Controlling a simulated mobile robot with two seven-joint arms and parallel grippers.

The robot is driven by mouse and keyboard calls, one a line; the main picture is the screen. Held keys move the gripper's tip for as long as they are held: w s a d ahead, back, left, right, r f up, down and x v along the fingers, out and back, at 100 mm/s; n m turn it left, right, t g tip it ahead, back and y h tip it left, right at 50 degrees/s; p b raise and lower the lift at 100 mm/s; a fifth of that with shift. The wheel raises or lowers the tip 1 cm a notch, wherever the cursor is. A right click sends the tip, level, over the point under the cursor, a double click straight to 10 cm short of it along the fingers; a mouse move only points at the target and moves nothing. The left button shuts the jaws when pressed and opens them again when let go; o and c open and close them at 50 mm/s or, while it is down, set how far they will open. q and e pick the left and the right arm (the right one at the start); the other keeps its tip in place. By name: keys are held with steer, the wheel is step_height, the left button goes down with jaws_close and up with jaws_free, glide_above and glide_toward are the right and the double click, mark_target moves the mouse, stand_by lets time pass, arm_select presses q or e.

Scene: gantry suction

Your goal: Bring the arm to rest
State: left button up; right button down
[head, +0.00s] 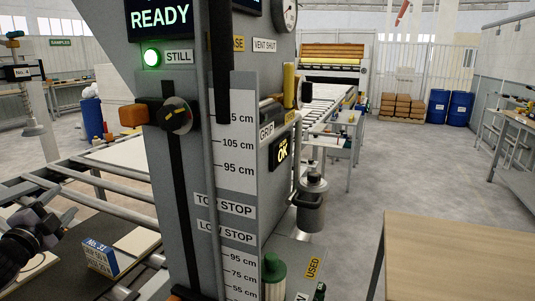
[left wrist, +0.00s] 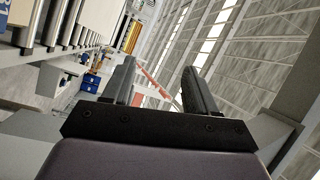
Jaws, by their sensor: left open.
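My left gripper (head: 52,218) is at the lower left of the head view, near the grey rails and left of the machine column (head: 175,200). In the left wrist view its two dark fingers (left wrist: 160,85) stand apart with nothing between them. The gripper is open and empty. A dark round knob (head: 176,115) sits on the column's slotted front. My right gripper is in neither view.
A blue and white box (head: 100,257) stands below the rails (head: 95,185), close to my left gripper. A bare wooden table (head: 460,255) is at the lower right. Blue drums (head: 449,106) and a stack of brown goods (head: 401,106) stand far back. The floor between is open.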

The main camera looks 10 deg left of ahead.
arm_select(q)
step_height(320, 180, down, 6)
steer(key=s+a+n+g+y, duration=0.1)
steer(key=a+n+g+y, duration=0.15)
steer(key=n, duration=0.35)
steer(key=s+d+f+g+h, duration=0.2)
steer(key=s+d+f, duration=0.2)
steer(key=d+f, duration=0.45)
steer(key=s+d+f+g+h, duration=0.15)
steer(key=s+d+f, duration=0.25)
steer(key=d+f, duration=0.5)
steer(key=s+d+f+n+g+h, duration=0.1)
steer(key=s+d+f+n+h, duration=0.1)
steer(key=s+d+f, duration=0.55)
steer(key=s+d+f+n+g+h, duration=0.2)
steer(key=s+d, duration=0.9)
steer(key=d, duration=0.1)
steer(key=shift+t, duration=0.3)
step_height(320, 180, down, 5)
steer(key=b, duration=0.4)
steer(key=shift+b, duration=0.35)
steer(key=shift+a, duration=0.1)
